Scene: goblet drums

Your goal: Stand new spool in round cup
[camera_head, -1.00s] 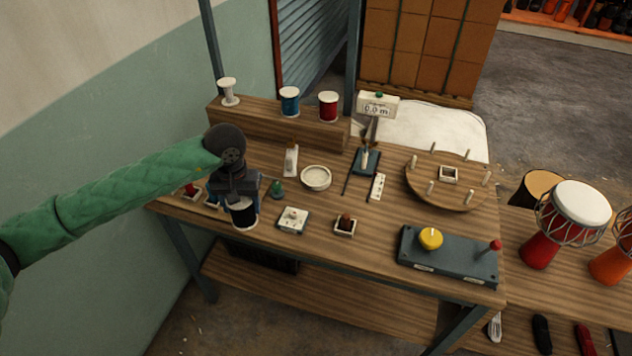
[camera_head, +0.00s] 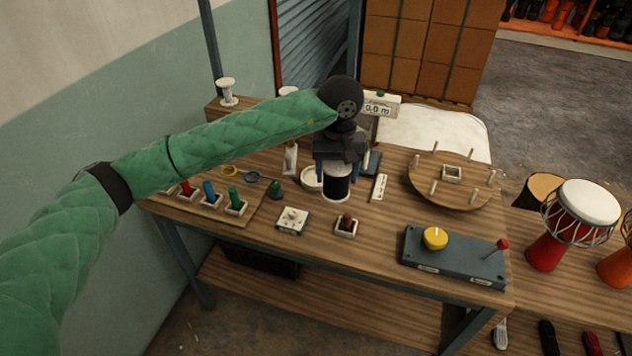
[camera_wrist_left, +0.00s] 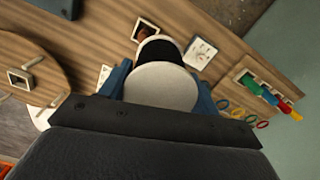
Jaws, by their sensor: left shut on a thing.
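My left gripper (camera_head: 337,175) is shut on a black spool (camera_head: 336,188) with white end flanges. It holds the spool upright, by its upper part. In the left wrist view the spool's white top flange (camera_wrist_left: 162,85) sits between the blue fingers and hides much of what is below. The round cup (camera_head: 311,178), a low whitish dish on the bench, shows only in part in the head view, just left of and behind the spool. I cannot tell the exact height of the spool above the bench. My right gripper is not in view.
A small box with a brown knob (camera_head: 346,226) and a white switch plate (camera_head: 292,220) stand in front. A round pegged board (camera_head: 451,182) is to the right. Colored pegs in a tray (camera_head: 211,203) stand left. A control box (camera_head: 453,258) is at the front right.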

